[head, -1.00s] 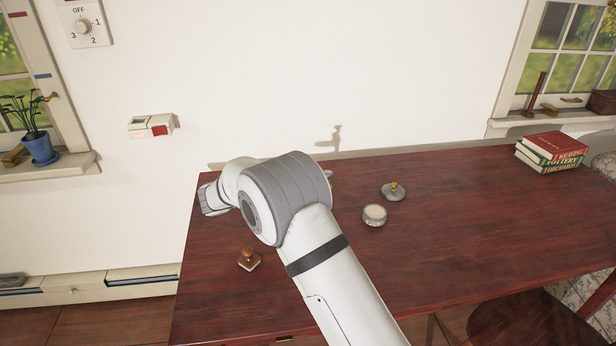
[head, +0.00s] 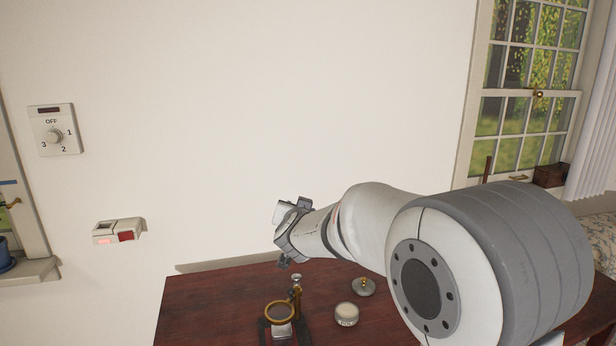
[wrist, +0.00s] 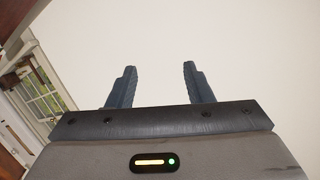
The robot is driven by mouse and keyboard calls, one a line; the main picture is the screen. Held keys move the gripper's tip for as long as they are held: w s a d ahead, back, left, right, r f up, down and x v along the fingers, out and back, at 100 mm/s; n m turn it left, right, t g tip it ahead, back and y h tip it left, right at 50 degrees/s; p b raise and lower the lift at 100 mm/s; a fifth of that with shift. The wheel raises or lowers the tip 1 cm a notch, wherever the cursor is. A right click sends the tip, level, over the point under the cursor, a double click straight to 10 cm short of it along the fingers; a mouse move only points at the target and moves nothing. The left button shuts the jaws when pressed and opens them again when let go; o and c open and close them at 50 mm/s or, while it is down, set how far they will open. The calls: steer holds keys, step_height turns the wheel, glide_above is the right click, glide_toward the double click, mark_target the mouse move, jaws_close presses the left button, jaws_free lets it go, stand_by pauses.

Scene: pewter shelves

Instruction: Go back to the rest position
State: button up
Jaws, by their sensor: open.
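My gripper (head: 284,236) is raised above the back of the dark red table (head: 210,295), in front of the white wall, in the head view. It points to the left there. In the wrist view my gripper (wrist: 158,76) shows two dark fingers well apart, with nothing between them but pale wall behind. It holds nothing. My arm crosses the right side of the head view and hides part of the table.
A stand with a brass ring (head: 280,312) is on the table below my gripper. A pale jar (head: 346,314) and a round lid (head: 364,287) lie to its right. A dial (head: 54,136) and a red-buttoned switch box (head: 119,231) are on the wall at left. A window (head: 520,120) is at right.

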steer(key=s+d+f+n+g+p, duration=0.1)
steer(key=s+d+g, duration=0.3)
steer(key=s, duration=0.8)
steer(key=s+d+f+n+g+p, duration=0.1)
steer(key=s+d+f+g+p, duration=0.1)
steer(key=s+d, duration=0.5)
steer(key=s+d+f+n+g+p, duration=0.1)
steer(key=s+d+f+g, duration=0.3)
steer(key=s, duration=1.3)
steer(key=d+g, duration=0.2)
steer(key=shift+s+g, duration=0.3)
steer(key=shift+s, duration=0.1)
